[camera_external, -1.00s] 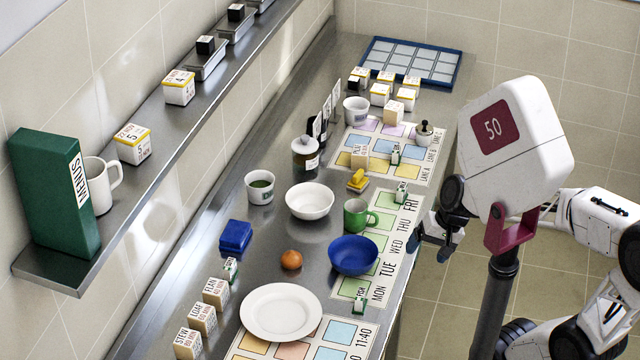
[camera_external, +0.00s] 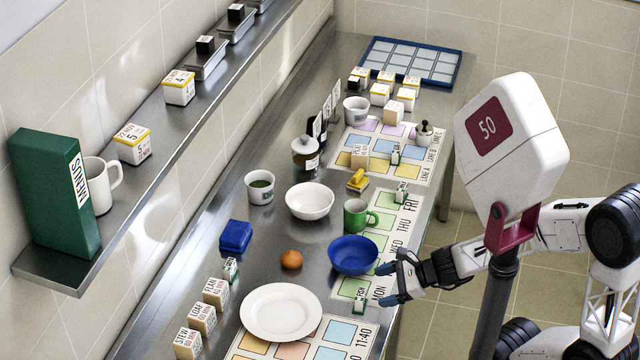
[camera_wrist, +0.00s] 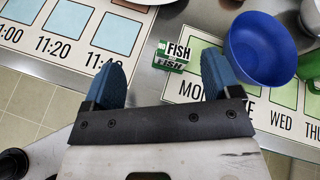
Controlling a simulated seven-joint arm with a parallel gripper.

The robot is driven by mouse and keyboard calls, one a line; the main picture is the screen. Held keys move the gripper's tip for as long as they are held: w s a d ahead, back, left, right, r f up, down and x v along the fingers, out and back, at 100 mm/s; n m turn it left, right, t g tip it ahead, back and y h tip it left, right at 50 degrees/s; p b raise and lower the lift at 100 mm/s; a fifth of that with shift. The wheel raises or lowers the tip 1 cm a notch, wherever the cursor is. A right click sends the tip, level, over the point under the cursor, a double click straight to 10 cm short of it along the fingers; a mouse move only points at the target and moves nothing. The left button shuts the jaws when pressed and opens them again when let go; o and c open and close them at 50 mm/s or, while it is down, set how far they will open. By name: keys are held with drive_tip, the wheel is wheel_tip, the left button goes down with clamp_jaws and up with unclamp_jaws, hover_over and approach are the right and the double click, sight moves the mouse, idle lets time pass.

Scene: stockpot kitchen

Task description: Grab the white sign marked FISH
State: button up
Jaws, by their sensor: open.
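The FISH sign (camera_wrist: 174,50) is a small white label with black letters, on a small green block in the wrist view. It sits between the fingers' lines, nearer the right finger. In the external view it shows beside MON (camera_external: 360,294), small, at the counter's right edge. My gripper (camera_external: 387,284) is open and empty just right of it, apart from it. In the wrist view my two blue fingertips (camera_wrist: 160,77) are spread wide, with the sign beyond them.
A blue bowl (camera_external: 353,256) stands close behind the sign, and in the wrist view it is next to the right finger (camera_wrist: 262,48). A white plate (camera_external: 281,312) lies to the left.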

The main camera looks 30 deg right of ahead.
sight(364, 298)
drive_tip(key=f+m+t, duration=0.1)
drive_tip(key=m, duration=0.1)
drive_tip(key=w+f+m, duration=0.1)
drive_tip(key=f, duration=0.1)
drive_tip(key=f+m+t, duration=0.1)
drive_tip(key=m, duration=0.1)
drive_tip(key=shift+w+d+f+m+t+h, duration=0.15)
drive_tip(key=shift+d+f+m+t+h, duration=0.15)
drive_tip(key=shift+d, duration=0.1)
drive_tip(key=shift+a, duration=0.1)
drive_tip(key=shift+x, duration=1.25)
drive_tip(key=shift+w+f, duration=0.1)
drive_tip(key=shift+x, duration=2.45)
drive_tip(key=shift+a, duration=0.1)
drive_tip(key=shift+c, duration=0.3)
drive_tip(key=c, duration=0.9)
